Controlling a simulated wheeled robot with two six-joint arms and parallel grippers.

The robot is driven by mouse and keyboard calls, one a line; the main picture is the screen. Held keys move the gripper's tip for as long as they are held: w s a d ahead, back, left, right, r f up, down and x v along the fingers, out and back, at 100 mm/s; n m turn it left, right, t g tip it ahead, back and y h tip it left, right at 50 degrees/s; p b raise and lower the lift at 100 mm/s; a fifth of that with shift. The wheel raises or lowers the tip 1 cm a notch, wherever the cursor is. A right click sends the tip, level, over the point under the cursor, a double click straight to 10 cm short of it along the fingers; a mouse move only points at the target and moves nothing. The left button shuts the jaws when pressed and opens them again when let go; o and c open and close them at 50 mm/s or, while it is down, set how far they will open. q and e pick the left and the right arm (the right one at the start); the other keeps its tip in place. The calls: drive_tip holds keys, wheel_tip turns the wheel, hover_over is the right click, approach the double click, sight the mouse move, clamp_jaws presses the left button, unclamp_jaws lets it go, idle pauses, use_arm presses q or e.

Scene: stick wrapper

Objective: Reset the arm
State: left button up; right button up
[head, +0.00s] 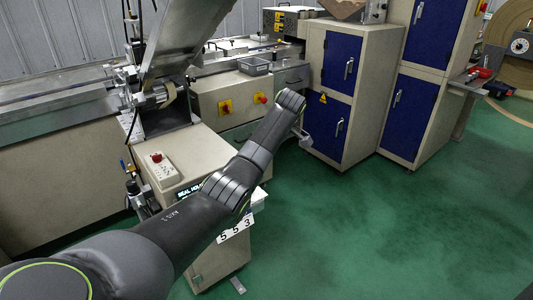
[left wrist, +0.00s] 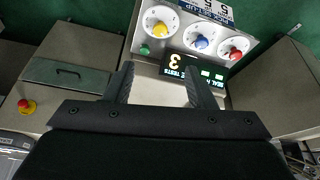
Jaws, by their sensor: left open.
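My left arm (head: 222,195) comes in from the lower left in the head view and reaches out over the machine's front. My left gripper shows only in small part at the arm's far end in the head view. In the left wrist view my left gripper (left wrist: 159,88) is open, its two dark fingers apart with nothing between them. Beyond the fingers is a control panel (left wrist: 222,15) with white dials that have yellow, blue and red centres, a green button and a lit display. My right gripper is in neither view.
The wrapping machine (head: 190,150) runs along the left and back, with a red button box (head: 157,170) near my arm. A small grey tray (head: 253,65) sits on it. Blue-doored cabinets (head: 335,61) stand at the back right. The green floor (head: 400,220) on the right is clear.

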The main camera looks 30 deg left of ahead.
use_arm(q)
drive_tip(key=shift+f, duration=0.1)
drive_tip(key=s+a+f+m+p, duration=0.1)
drive_tip(key=s+f+m, duration=0.15)
drive_tip(key=f, duration=0.85)
drive_tip(key=s+f+m, duration=0.2)
drive_tip(key=s+f, duration=0.1)
drive_tip(key=f, duration=0.7)
drive_tip(key=s+f+m+h+p, duration=0.1)
drive_tip(key=s+f+m, duration=0.1)
drive_tip(key=s+f, duration=0.6)
drive_tip(key=s+f+m+h, duration=0.1)
drive_tip(key=s+f+m, duration=0.3)
drive_tip(key=f, duration=0.6)
drive_tip(key=s+d+f+m, duration=0.1)
drive_tip(key=s+f, duration=0.3)
drive_tip(key=s, duration=0.4)
drive_tip(key=s+d+f+m+p, duration=0.1)
drive_tip(key=s+f, duration=0.4)
drive_tip(key=s, duration=0.2)
drive_tip(key=s+d+f+m, duration=0.1)
drive_tip(key=s+f, duration=0.3)
drive_tip(key=s, duration=0.4)
drive_tip(key=s+d+f+m, duration=0.1)
drive_tip(key=s, duration=0.9)
drive_tip(key=s+d+f+m+h+p, duration=0.1)
drive_tip(key=s+d+f, duration=0.1)
drive_tip(key=s, duration=0.8)
drive_tip(key=shift+s+d+t, duration=0.2)
drive_tip(key=shift+d+t, duration=0.1)
